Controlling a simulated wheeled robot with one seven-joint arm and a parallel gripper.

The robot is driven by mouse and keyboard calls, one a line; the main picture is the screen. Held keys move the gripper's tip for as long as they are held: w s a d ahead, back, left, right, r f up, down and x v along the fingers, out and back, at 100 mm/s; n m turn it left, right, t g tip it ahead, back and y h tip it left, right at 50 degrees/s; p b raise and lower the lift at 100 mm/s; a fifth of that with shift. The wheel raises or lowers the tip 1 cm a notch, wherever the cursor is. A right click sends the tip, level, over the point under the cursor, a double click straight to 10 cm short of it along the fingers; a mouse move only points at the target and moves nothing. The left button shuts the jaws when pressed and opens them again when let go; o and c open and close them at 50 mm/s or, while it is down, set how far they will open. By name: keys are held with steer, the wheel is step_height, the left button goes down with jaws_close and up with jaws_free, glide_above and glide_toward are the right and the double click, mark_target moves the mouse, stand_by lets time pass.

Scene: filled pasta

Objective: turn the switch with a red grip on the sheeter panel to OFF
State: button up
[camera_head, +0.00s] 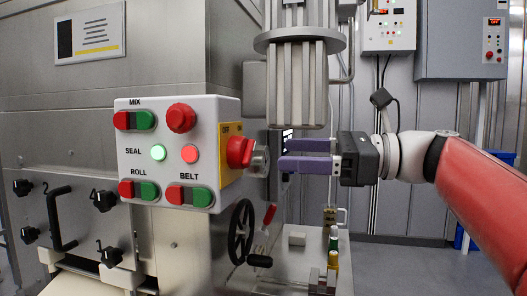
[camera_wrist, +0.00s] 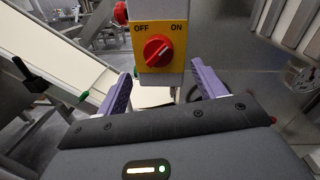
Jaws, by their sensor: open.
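The switch with a red grip (camera_head: 240,152) is on a yellow plate on the right side face of the white sheeter panel (camera_head: 133,170). In the wrist view, the red grip (camera_wrist: 157,50) stands under the words OFF at left and ON at right, with its white mark slanting to the upper right, toward ON. My gripper (camera_head: 281,154) is open and empty, to the right of the switch with its purple fingers toward it. In the wrist view, my gripper (camera_wrist: 162,76) has its fingers apart, below and to either side of the grip, not touching it.
The panel front carries a red knob (camera_head: 181,118), lit lamps, and red-green button pairs for MIX, ROLL and BELT. A black handwheel (camera_head: 241,231) is below the switch. A ribbed grey motor housing (camera_head: 298,85) hangs just above my fingers.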

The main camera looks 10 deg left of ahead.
mark_target(253, 153)
steer(key=a, duration=0.7)
steer(key=shift+s+a, duration=0.1)
steer(key=shift+c, duration=0.4)
steer(key=c, duration=0.9)
